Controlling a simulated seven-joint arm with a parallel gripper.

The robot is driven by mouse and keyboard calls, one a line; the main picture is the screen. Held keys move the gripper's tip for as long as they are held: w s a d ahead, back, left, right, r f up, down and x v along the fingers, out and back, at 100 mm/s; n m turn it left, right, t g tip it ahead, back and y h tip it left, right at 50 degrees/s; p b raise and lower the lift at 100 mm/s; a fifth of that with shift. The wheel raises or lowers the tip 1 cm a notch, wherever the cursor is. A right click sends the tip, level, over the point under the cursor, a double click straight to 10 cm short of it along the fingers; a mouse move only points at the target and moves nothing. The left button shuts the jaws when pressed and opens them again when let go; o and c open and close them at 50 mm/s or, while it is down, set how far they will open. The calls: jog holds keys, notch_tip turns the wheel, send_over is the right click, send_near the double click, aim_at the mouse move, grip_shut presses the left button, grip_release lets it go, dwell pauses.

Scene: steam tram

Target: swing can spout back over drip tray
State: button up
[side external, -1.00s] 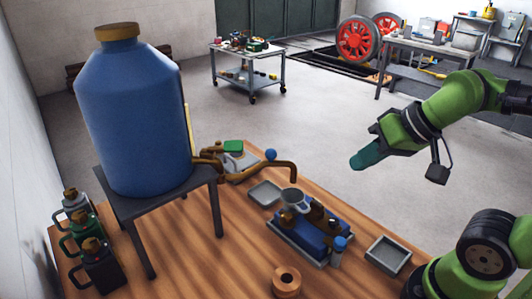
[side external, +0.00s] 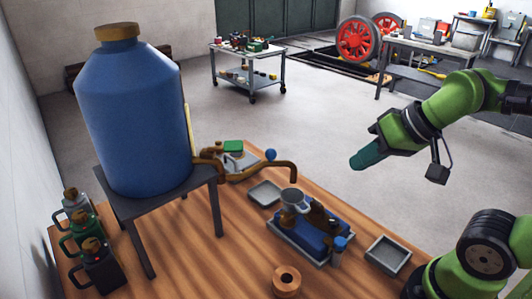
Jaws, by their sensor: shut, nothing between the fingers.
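The blue can (side external: 133,125) stands on a dark stand, and its brass spout (side external: 255,176) reaches out to the right. The spout's bent-down end hangs just above a grey funnel-like cup (side external: 294,201) on the blue block, right of a small grey tray (side external: 265,194). The spout's end is not over that tray; a second grey tray (side external: 388,254) lies further right. I cannot tell for sure which one is the drip tray. A blue ball-like knob (side external: 270,155) shows behind the spout. My gripper (side external: 366,159) is shut and empty in the air, right of the spout and apart from it.
The blue block (side external: 302,235) with brass fittings sits in a tray on the wooden table (side external: 200,265). A blue-capped bottle (side external: 339,249) stands beside it, and a copper ring (side external: 286,280) lies in front. Several oil cans (side external: 95,262) stand at left. Air between gripper and spout looks clear.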

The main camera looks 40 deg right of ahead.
jog(key=shift+o, duration=1.1)
jog(key=shift+f, duration=0.2)
jog(key=o, duration=0.6)
jog(key=shift+n+g, duration=0.3)
jog(key=shift+g, duration=0.4)
jog(key=w, duration=0.1)
jog(key=w+r, duration=0.1)
jog(key=w, duration=0.3)
jog(key=shift+w+a+r, duration=0.1)
jog(key=shift+w+r, duration=0.1)
jog(key=shift+r, duration=0.15)
jog(key=shift+o, duration=0.2)
jog(key=w+a+r+n+g, duration=0.3)
jog(key=w+r+n+g, duration=0.3)
jog(key=w+r, duration=0.65)
send_near(257, 168)
jog(key=f, duration=0.1)
jog(key=d+f, duration=0.1)
jog(key=f, duration=0.1)
jog(key=s+f, duration=0.1)
jog(key=f, duration=0.1)
jog(key=shift+s+d, duration=0.1)
jog(key=shift+d, duration=0.25)
grip_shut()
